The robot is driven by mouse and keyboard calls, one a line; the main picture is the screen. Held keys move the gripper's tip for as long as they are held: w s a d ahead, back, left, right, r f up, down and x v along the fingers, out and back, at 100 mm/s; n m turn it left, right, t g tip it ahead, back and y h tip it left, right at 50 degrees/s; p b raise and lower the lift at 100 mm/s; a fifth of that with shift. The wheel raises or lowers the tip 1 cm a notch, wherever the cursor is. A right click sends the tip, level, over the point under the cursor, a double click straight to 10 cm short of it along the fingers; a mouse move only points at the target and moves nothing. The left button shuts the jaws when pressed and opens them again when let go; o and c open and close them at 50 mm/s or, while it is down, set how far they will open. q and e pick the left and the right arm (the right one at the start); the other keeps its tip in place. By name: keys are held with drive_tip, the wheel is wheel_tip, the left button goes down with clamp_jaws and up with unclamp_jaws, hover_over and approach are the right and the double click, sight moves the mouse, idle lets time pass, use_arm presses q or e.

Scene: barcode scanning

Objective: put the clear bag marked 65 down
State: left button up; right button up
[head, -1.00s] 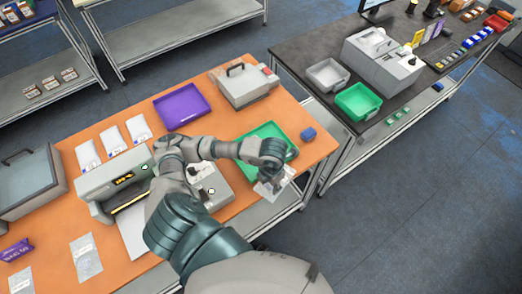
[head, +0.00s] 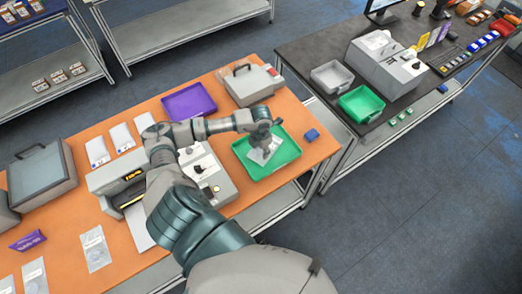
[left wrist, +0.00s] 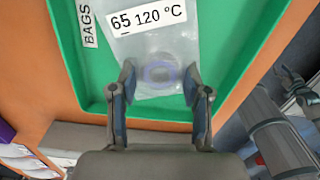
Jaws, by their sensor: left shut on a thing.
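The clear bag marked 65 (head: 260,156) is over the green tray (head: 286,169) on the orange table. In the left wrist view the bag (left wrist: 150,49) shows its label "65 120 °C" and a round greyish-purple item inside. The green tray there (left wrist: 225,60) has a "BAGS" label. My left gripper (head: 268,142) is above the tray; its fingers (left wrist: 160,80) are at the bag's near end, one on each side, and shut on it. Whether the bag touches the tray floor I cannot tell.
A purple tray (head: 190,101), a grey case (head: 248,85) and a blue block (head: 312,134) stand near the green tray. Grey devices and several other clear bags lie to the left. Another table (head: 310,48) stands at the right, across a gap.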

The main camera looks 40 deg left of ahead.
use_arm(q)
drive_tip(key=shift+d+f, duration=0.15)
drive_tip(key=shift+f, duration=0.4)
drive_tip(key=shift+d+f, duration=0.1)
drive_tip(key=shift+f, duration=0.05)
drive_tip(key=shift+d, duration=0.3)
drive_tip(key=o, duration=1.1)
drive_tip(key=shift+o, duration=0.9)
drive_tip(key=shift+a, duration=0.15)
use_arm(e)
drive_tip(key=shift+d, duration=0.8)
use_arm(q)
drive_tip(key=shift+a+f, duration=0.1)
use_arm(e)
drive_tip(key=shift+a+r, duration=0.1)
